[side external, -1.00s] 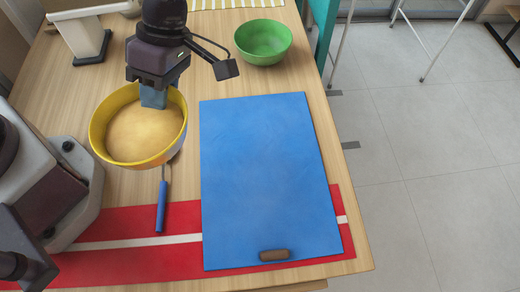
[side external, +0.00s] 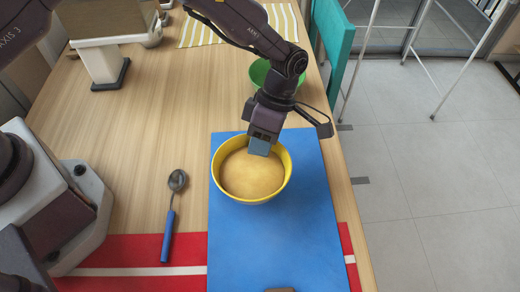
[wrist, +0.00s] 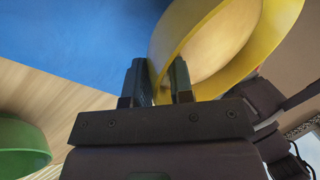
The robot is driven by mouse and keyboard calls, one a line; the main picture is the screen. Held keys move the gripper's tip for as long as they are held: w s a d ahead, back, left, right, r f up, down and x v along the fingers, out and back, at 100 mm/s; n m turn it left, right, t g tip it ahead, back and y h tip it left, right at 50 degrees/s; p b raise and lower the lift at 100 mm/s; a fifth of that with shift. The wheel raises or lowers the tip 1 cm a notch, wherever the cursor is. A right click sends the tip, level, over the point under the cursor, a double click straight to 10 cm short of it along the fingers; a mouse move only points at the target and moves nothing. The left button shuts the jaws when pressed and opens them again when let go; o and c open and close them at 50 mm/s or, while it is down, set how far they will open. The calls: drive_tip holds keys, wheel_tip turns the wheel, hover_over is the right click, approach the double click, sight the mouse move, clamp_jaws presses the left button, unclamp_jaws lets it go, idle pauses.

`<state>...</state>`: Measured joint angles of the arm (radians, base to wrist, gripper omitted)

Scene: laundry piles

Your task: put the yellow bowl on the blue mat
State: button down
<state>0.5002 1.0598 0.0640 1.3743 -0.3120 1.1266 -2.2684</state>
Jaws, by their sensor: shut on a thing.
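The yellow bowl (side external: 252,180) is upright, or nearly so, over the far part of the blue mat (side external: 280,240) in the side view. My gripper (side external: 262,148) is shut on its far rim. In the wrist view, the bowl's wall (wrist: 220,42) passes between the two fingers (wrist: 158,82), with the mat (wrist: 85,35) beyond at upper left. I cannot tell whether the bowl's base touches the mat or hangs slightly above it. The bowl hides part of the mat.
A green bowl (side external: 260,75) stands behind the mat, partly hidden by my arm. A spoon with a blue handle (side external: 168,232) lies left of the mat. A red cloth with a white stripe (side external: 135,255) runs under the mat's near part. A striped yellow cloth (side external: 205,30) lies at the back.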

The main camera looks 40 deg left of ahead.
drive_tip(key=shift+f, duration=1.15)
drive_tip(key=shift+s, duration=0.1)
drive_tip(key=c, duration=1)
unclamp_jaws()
drive_tip(key=shift+f, duration=0.15)
drive_tip(key=v, duration=1.2)
drive_tip(key=shift+r, duration=0.2)
